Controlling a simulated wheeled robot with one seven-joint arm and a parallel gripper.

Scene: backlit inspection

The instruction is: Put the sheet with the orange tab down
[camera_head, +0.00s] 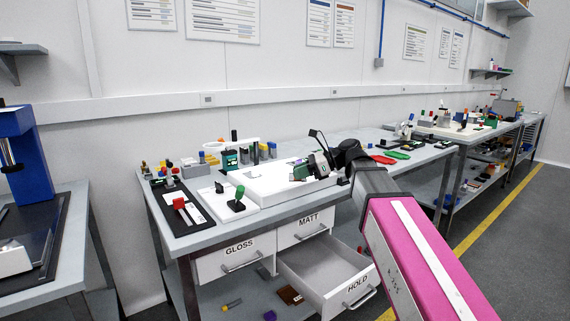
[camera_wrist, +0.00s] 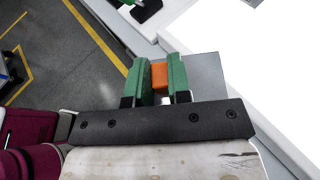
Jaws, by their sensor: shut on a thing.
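In the wrist view, my gripper (camera_wrist: 158,67) has its two green fingers shut on an orange tab (camera_wrist: 159,77). The grey sheet (camera_wrist: 207,72) joined to the tab shows to the right of the fingers, flat and seen from above; part of it is hidden behind the fingers and the gripper body. In the head view, my gripper (camera_head: 325,166) is over the right end of a white panel (camera_head: 268,194) on the workbench. The tab and sheet cannot be made out clearly there. I cannot tell whether the sheet touches anything.
Under the bench (camera_head: 215,235), the HOLD drawer (camera_head: 325,290) is pulled open; the GLOSS drawer (camera_head: 236,258) and MATT drawer (camera_head: 305,227) are shut. A black tray (camera_head: 205,222) and a green-handled stamp-like tool (camera_head: 237,200) stand left of the panel. A red and a green item lie beyond my arm.

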